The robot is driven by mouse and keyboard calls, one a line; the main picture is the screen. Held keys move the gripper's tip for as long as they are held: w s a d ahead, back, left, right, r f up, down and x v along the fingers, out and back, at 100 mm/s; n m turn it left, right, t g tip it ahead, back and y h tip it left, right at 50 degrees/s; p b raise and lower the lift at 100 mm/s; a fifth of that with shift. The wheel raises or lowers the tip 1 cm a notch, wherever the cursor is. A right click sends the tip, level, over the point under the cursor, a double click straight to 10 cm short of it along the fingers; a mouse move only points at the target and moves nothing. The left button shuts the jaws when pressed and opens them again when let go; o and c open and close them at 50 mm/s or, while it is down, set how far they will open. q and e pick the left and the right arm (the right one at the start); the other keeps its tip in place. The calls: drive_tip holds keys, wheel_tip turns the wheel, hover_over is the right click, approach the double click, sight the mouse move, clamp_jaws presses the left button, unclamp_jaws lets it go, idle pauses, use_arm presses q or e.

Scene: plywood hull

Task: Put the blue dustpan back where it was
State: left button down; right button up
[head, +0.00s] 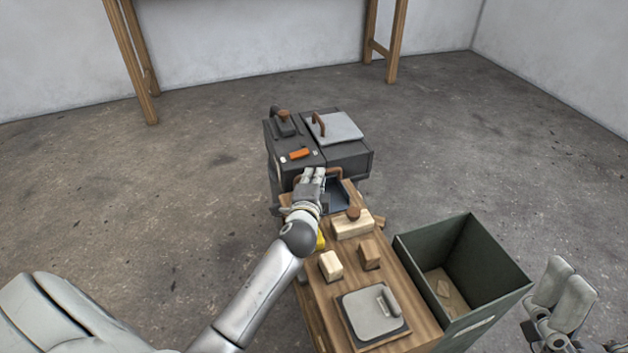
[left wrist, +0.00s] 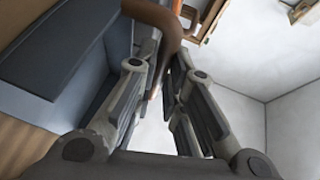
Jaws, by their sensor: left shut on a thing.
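My left gripper (head: 313,178) is at the far end of the wooden bench, in front of the dark cabinet. It is shut on a brown curved handle (head: 334,172), which also shows between its fingers in the left wrist view (left wrist: 158,18). A blue-grey tray-like thing (head: 339,194) lies just right of the gripper, partly hidden; in the left wrist view its wall (left wrist: 25,75) fills the left side. I cannot tell whether it is the blue dustpan or a drawer. My right gripper (head: 561,292) is at the lower right, away from the bench; its opening is unclear.
The dark cabinet (head: 350,154) carries a grey lid (head: 338,128) and an orange block (head: 300,154). Wooden blocks (head: 330,265) and a grey plate (head: 370,312) occupy the bench (head: 328,301). A green bin (head: 480,255) stands at its right. The floor around is clear.

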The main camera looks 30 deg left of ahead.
use_arm(q)
drive_tip(key=shift+f, duration=0.1)
drive_tip(key=c, duration=1.5)
unclamp_jaws()
